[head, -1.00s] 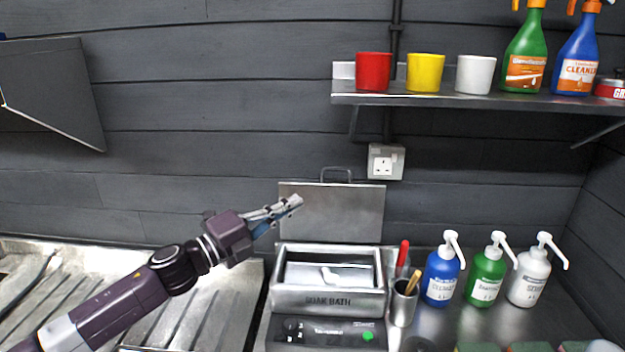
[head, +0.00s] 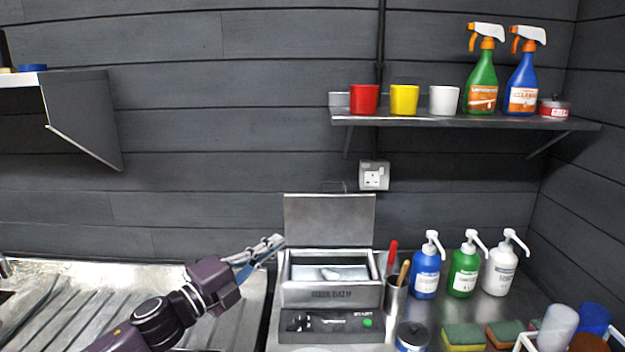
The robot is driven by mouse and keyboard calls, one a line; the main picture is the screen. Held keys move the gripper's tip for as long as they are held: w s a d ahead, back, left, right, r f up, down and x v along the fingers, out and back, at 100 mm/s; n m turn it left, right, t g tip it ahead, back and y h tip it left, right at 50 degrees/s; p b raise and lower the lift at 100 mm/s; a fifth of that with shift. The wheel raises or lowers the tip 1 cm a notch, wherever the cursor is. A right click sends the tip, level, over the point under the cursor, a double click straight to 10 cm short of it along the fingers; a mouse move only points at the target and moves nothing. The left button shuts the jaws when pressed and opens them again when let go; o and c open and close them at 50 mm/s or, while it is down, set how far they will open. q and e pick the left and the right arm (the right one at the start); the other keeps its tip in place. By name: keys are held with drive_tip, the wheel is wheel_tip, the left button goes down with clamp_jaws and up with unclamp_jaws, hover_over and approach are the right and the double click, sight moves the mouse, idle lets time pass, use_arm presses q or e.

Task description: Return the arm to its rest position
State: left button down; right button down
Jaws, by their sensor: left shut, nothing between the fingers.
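My left gripper (head: 268,246) is shut and empty. It is at the end of my purple left arm, which comes in from the lower left. Its fingertips are in the air near the left side of the soak bath (head: 332,296), in front of the raised lid (head: 329,220). The soak bath is a steel box with its lid standing open and a light object inside that I cannot make out. My right gripper does not show.
A ribbed steel drainer (head: 60,312) lies below my left arm. Right of the bath stand a steel cup (head: 396,298) with tools and blue (head: 426,272), green (head: 464,272) and white (head: 500,272) pump bottles. A wall shelf (head: 470,121) holds cups and spray bottles.

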use_arm(q)
drive_tip(key=s+a+f+n+g+y, duration=0.1)
drive_tip(key=s+a+f+n+y, duration=0.1)
drive_tip(key=s+f+n+y, duration=0.65)
drive_tip(key=s+a+f+n+g+y, duration=0.1)
drive_tip(key=s+a+f+n+y, duration=0.3)
drive_tip(key=f+n, duration=0.75)
drive_tip(key=s+a+f+n+g, duration=0.25)
drive_tip(key=s+f, duration=0.25)
drive_tip(key=s, duration=0.5)
drive_tip(key=s+a+f+n+g, duration=0.1)
drive_tip(key=s+f+g, duration=0.35)
drive_tip(key=s, duration=0.55)
drive_tip(key=s+a+f+n+g, duration=0.2)
drive_tip(key=s+f, duration=0.4)
drive_tip(key=s, duration=0.4)
wheel_tip(320, 180, down, 27)
drive_tip(key=s+g, duration=0.1)
drive_tip(key=s+a+f+g+y, duration=0.1)
drive_tip(key=s+a+f, duration=0.2)
drive_tip(key=s+f, duration=1.2)
drive_tip(key=shift+s+a+m, duration=0.15)
drive_tip(key=shift+s+m, duration=0.3)
drive_tip(key=shift+s, duration=0.55)
